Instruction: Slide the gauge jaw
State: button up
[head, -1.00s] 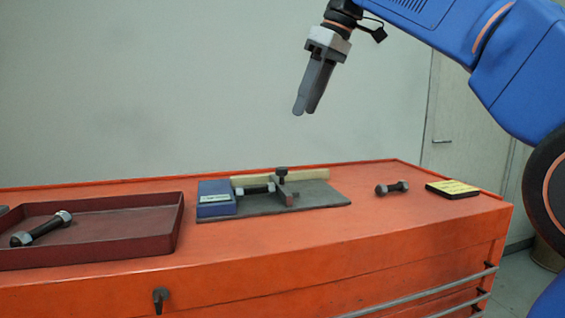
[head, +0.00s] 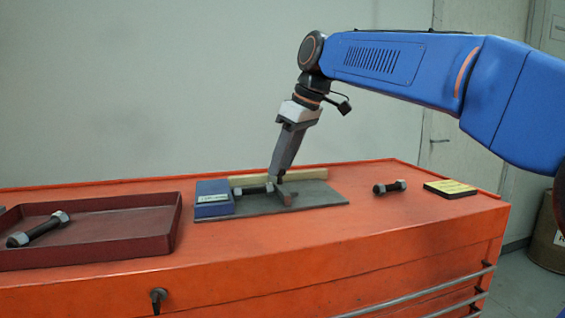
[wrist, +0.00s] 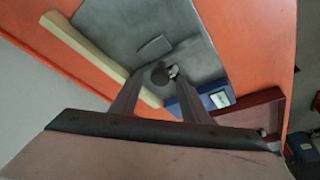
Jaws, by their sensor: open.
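The gauge's grey base plate (head: 322,197) lies on the orange cabinet top, with a blue block (head: 213,198) at its left end. The dark gauge jaw (head: 287,193) stands on the plate to the right of the block. A stud (head: 252,189) lies between block and jaw; its right end is partly hidden. My gripper (head: 275,178) points down at the jaw's top. In the wrist view its open fingers (wrist: 162,78) are on either side of the jaw's round dark knob (wrist: 154,77). I cannot tell whether they touch it.
A pale strip (head: 300,175) runs along the plate's back edge. A dark red tray (head: 95,256) holding a larger stud (head: 38,229) is at left. Another stud (head: 390,187) and a yellow-topped pad (head: 450,187) lie at right. The cabinet top in front of the plate is clear.

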jog(key=shift+f, duration=0.25)
grip_shut()
jog(key=shift+w+d, duration=0.4)
jog(key=shift+d, duration=0.9)
jog(key=shift+w+d, duration=0.4)
jog(key=shift+d, duration=0.95)
jog(key=shift+w+d, duration=0.4)
jog(key=shift+d, duration=0.9)
grip_release()
jog(key=shift+d, duration=0.15)
jog(key=v, duration=1.7)
jog(key=shift+r, duration=0.2)
